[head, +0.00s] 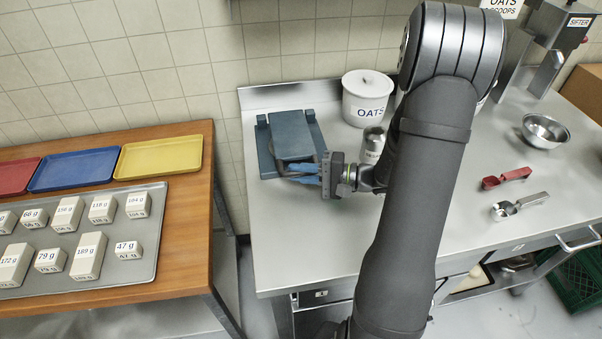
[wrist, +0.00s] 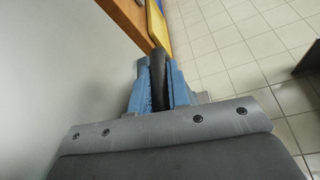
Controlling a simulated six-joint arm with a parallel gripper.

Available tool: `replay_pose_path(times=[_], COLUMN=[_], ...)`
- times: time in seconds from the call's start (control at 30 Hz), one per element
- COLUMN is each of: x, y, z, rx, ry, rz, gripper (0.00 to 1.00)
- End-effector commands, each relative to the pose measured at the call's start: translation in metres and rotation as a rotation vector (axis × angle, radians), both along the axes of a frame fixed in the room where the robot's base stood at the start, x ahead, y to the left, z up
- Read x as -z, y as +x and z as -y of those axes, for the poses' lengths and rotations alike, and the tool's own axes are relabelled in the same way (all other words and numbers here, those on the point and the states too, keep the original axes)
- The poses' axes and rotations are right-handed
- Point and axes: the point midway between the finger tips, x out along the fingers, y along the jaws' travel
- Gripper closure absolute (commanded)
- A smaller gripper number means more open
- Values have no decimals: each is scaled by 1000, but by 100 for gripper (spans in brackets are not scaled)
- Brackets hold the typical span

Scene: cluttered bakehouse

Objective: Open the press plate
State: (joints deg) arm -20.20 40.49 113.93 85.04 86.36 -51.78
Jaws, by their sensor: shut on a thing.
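The blue press stands at the left of the steel bench, with its base (head: 264,158) and its flat press plate (head: 291,138) above it. The plate looks low over the base; I cannot tell whether there is a gap. A dark handle (head: 316,158) sits at the plate's near edge. My gripper (head: 305,172) reaches in from the right at the near side of the press. In the wrist view its blue fingers (wrist: 160,92) are closed on either side of the dark handle bar (wrist: 158,68). The fingers hide part of the handle.
A white OATS tub (head: 366,100) and a small metal shaker (head: 372,146) stand close right of the press. A wooden table (head: 205,200) with coloured trays and a tray of labelled weight blocks is at left. A steel bowl (head: 545,131) and scoops (head: 506,177) lie far right.

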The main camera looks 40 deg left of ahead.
Motion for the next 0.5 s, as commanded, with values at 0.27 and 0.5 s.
replay_pose_path(times=[0.27,0.5], x=[-36,-82], y=[3,11], z=[-2,-11], rx=[0,0], ry=[-84,-214], rz=[-79,-208], gripper=[100,100])
